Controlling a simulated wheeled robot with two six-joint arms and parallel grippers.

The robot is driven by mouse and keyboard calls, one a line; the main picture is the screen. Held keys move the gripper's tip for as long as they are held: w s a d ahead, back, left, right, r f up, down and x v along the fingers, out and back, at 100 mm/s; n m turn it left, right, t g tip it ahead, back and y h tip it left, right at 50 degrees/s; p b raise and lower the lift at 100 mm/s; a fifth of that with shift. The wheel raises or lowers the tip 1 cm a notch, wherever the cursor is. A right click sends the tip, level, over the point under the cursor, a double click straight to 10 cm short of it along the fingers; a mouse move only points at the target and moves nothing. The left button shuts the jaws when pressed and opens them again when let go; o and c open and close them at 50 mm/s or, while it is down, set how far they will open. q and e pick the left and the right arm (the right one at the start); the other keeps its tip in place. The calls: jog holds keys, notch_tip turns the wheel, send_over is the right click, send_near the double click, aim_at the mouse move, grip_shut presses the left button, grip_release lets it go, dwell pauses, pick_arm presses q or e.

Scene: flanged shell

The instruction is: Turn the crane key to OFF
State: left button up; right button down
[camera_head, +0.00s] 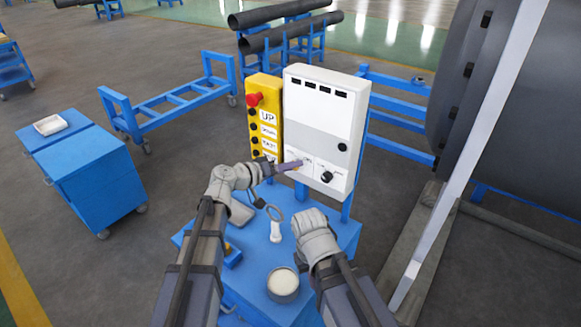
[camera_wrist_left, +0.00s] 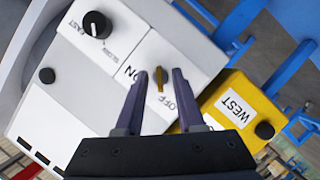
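The crane key is a small brass key (camera_wrist_left: 160,79) on the white control box (camera_head: 323,117), with ON and OFF labels beside it. It sits upright in the left wrist view; I cannot tell which label it is set to. My left gripper (camera_head: 297,164) is at the lower left of the box's front. In the left wrist view its two purple fingers (camera_wrist_left: 160,72) are open, one on each side of the key, not visibly touching it. In the head view the gripper hides the key. My right gripper (camera_head: 316,224) is low over the blue cart; its fingers do not show clearly.
A yellow pendant (camera_head: 264,118) with a red button stands left of the box. A black FAST/SLOW knob (camera_wrist_left: 97,24) is near the key. The blue cart (camera_head: 259,257) holds a round pot (camera_head: 283,284) and a white ringed item (camera_head: 275,230). A large dark shell (camera_head: 520,110) is at right.

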pick_arm(q)
jog(key=p+v, duration=0.2)
jog(key=v, duration=0.5)
jog(key=shift+s+a, duration=0.2)
jog(key=shift+a, duration=0.15)
jog(key=s+d+f+m+g+y, duration=0.1)
jog(key=s+f+g+y, duration=0.1)
jog(key=s+f, duration=0.3)
jog(key=s+d+f+m+g+y, duration=0.1)
jog(key=s+d+f+g+y, duration=0.1)
jog(key=s, duration=0.5)
jog(key=s+d+f+m+g+y, duration=0.1)
jog(key=s+f+g+y, duration=0.3)
jog(key=s+f, duration=0.2)
jog(key=shift+s+d+f+g, duration=0.15)
jog(key=shift+f+g, duration=0.05)
jog(key=shift+f, duration=0.3)
jog(key=shift+s+d+f+g, duration=0.15)
jog(key=shift+d+f+g, duration=0.05)
jog(key=shift+f, duration=0.3)
jog(key=s+a+y, duration=0.3)
jog(key=y, duration=0.1)
jog(key=shift+s+a+f+g, duration=0.3)
jog(key=shift+s+f, duration=0.1)
jog(key=shift+s+a+y, duration=0.15)
jog(key=shift+a+y, duration=0.3)
jog(key=shift+y, duration=0.05)
